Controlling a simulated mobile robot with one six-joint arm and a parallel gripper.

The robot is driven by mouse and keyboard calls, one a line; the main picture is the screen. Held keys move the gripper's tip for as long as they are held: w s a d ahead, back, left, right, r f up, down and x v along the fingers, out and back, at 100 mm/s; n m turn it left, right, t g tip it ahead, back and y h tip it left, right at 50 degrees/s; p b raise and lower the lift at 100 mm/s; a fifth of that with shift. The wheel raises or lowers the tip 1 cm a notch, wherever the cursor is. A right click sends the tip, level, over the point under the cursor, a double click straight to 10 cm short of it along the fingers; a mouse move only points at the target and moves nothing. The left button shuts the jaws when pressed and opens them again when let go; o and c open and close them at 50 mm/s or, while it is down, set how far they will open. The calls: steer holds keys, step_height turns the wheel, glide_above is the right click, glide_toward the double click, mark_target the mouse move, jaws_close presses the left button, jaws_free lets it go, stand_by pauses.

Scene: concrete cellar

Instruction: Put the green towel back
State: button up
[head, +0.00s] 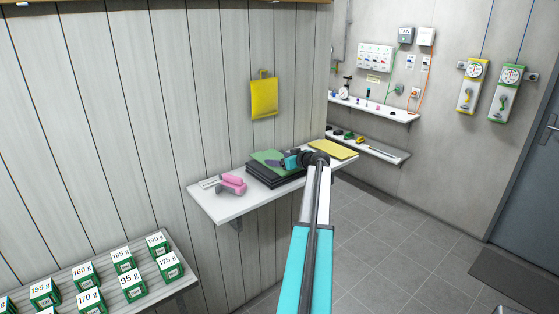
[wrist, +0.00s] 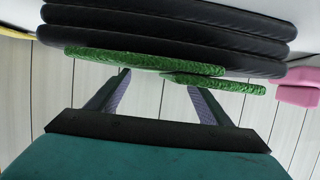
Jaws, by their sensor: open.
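The green towel (head: 266,156) lies folded on top of a stack of black folded cloths (head: 268,177) on the white wall shelf. My gripper (head: 277,163) is over the stack at the towel, coming from the right. The wrist view appears upside down. There the green towel (wrist: 140,60) shows as two thin textured layers against the black stack (wrist: 165,30). The open fingers (wrist: 160,82) end at the towel's edge, set apart from each other. Whether they touch it I cannot tell. A yellow cloth (head: 264,98) hangs from a hook on the wall above the shelf.
A pink object (head: 232,185) stands left of the stack, and a flat yellow item (head: 334,149) lies to its right. The white shelf (head: 235,210) has a bare front edge. Green weight-labelled boxes (head: 132,287) stand on a lower table at left. The tiled floor (head: 400,230) is clear.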

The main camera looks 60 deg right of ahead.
steer(key=b+v, duration=0.4)
steer(key=v, duration=0.8)
stand_by(0.8)
